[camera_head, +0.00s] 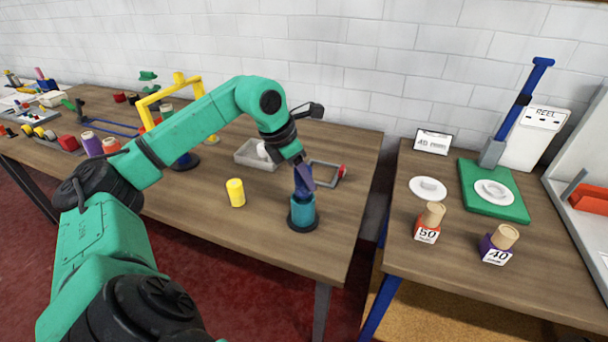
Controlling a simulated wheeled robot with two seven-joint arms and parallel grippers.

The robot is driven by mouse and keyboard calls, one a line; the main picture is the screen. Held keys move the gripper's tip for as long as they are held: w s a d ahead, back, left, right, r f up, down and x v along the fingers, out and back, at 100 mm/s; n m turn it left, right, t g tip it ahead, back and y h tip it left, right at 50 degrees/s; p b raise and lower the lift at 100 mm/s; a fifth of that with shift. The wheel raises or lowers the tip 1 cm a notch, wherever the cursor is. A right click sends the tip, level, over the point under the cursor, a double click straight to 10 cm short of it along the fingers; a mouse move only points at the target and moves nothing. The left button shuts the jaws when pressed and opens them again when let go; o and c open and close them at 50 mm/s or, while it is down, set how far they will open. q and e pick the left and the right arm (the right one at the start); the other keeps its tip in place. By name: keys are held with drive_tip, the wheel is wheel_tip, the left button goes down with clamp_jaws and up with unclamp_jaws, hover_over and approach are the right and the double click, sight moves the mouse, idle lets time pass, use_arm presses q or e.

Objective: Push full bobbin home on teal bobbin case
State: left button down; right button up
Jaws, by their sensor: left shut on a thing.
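The teal bobbin case (302,216) stands upright on a dark round base near the front right of the left table. My left gripper (303,184) points down right over it, its tips at or just above the case top. It is shut on what appears to be the full bobbin, with dark blue-purple showing at the fingers. The bobbin's outline is mostly hidden, so I cannot tell how deep it sits in the case. My right gripper is not in view.
A yellow cylinder (236,193) stands left of the case. A grey tray (255,155) and a grey frame with a red part (328,174) lie behind. A yellow arch (170,92) stands further left. The right table holds a green pad (492,205) and two labelled spools.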

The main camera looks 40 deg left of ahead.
sight(304, 188)
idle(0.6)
use_arm(q)
drive_tip(key=shift+f, duration=0.1)
drive_tip(key=shift+f+b, duration=0.3)
drive_tip(key=shift+f, duration=0.05)
drive_tip(key=shift+f+b, duration=1.3)
drive_tip(key=shift+f, duration=0.15)
drive_tip(key=shift+c, duration=1.3)
unclamp_jaws()
drive_tip(key=shift+s, duration=0.1)
drive_tip(key=p+v, duration=0.1)
drive_tip(key=v, duration=1.4)
drive_tip(key=shift+p, duration=0.3)
